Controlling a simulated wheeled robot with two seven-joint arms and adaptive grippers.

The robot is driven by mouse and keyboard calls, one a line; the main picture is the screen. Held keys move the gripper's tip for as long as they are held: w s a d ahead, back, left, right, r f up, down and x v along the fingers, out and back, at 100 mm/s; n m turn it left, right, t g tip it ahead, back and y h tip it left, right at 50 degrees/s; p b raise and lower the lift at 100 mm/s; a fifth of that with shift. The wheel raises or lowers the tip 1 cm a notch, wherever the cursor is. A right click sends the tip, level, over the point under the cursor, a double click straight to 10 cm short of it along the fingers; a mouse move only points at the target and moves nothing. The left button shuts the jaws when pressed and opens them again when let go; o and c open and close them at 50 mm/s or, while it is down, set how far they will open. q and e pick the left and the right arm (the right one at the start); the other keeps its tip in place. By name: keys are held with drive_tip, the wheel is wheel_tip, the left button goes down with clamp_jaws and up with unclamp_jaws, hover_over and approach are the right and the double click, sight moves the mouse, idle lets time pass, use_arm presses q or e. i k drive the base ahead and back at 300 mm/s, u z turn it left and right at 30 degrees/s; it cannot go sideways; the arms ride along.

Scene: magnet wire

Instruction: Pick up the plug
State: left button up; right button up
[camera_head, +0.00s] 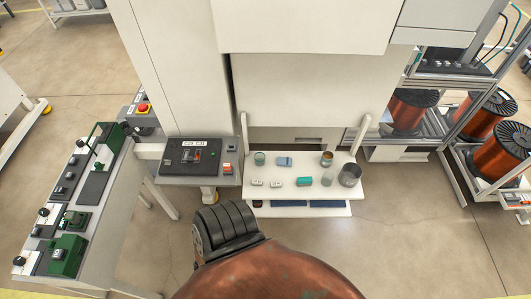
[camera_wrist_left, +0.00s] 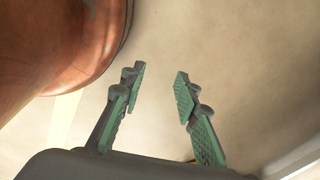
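I cannot tell for certain which thing is the plug. A black panel (camera_head: 173,166) labelled "C29 C31" sits on the grey stand at centre left, with small dark and reddish fittings (camera_head: 191,155) on it, too small to make out. My left gripper (camera_wrist_left: 158,88) shows only in the left wrist view. Its two green-padded fingers are apart, with nothing between them and bare floor beyond. My right gripper is in neither view.
A bench (camera_head: 80,215) with green devices stands at left. Copper wire spools (camera_head: 503,150) are at right.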

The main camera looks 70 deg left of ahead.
sight(227, 167)
drive_tip(key=z, duration=0.05)
drive_tip(key=i, duration=0.4)
drive_tip(key=u, duration=2.95)
